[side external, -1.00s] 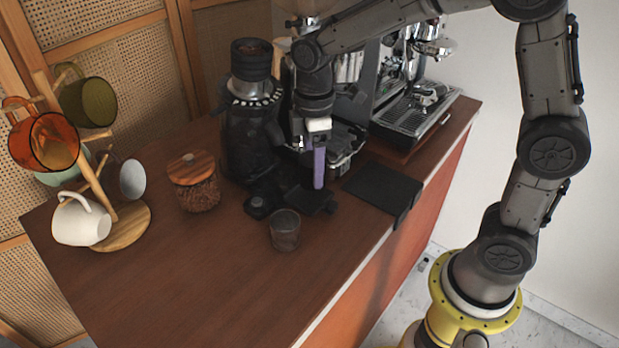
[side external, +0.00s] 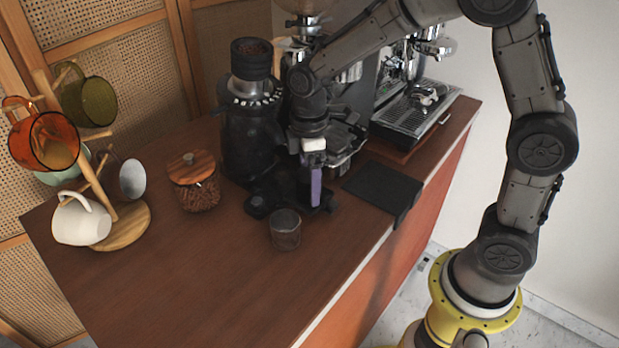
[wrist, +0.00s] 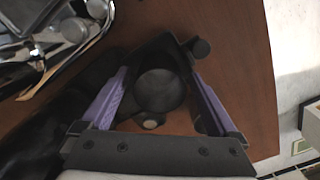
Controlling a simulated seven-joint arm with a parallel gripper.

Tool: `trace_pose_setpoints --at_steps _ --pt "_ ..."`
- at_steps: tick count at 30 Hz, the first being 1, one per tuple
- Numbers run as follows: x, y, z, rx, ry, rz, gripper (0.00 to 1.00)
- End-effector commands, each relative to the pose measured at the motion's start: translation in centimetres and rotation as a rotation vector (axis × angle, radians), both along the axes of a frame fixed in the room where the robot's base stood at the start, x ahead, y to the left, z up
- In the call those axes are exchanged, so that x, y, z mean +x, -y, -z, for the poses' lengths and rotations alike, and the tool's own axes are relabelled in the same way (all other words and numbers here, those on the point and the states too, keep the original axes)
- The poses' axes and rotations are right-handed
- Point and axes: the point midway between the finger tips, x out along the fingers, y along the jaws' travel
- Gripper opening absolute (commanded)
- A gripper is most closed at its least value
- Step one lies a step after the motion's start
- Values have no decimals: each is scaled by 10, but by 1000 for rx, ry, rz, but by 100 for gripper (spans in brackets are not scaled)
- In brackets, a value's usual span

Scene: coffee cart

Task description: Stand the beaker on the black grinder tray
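The beaker (side external: 285,230) is a small clear, smoky glass. It stands upright on the wooden counter in the side view, just in front of the black grinder tray (side external: 262,207). The tray lies at the foot of the dark grinder (side external: 248,140). My gripper (side external: 315,203) points down over the tray's right part, behind and right of the beaker and apart from it. In the wrist view my gripper (wrist: 160,98) has its purple fingers spread wide. A dark round shape (wrist: 158,90) shows between them; I cannot tell whether it is the beaker. Nothing appears clamped.
A wood-lidded jar (side external: 194,182) and a mug tree (side external: 120,225) stand to the left. A black mat (side external: 382,187) lies at the counter's front edge. The espresso machine (side external: 415,115) is behind on the right. The near counter is clear.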

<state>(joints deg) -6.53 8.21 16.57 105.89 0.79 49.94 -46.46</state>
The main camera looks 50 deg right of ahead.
Motion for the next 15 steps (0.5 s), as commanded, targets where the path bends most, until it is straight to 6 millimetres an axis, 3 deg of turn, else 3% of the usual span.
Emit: trace_pose_setpoints --at_steps 10,15 --pt "0 0 -3 0 0 0 98" --pt "1 0 -23 1 4 0 98"
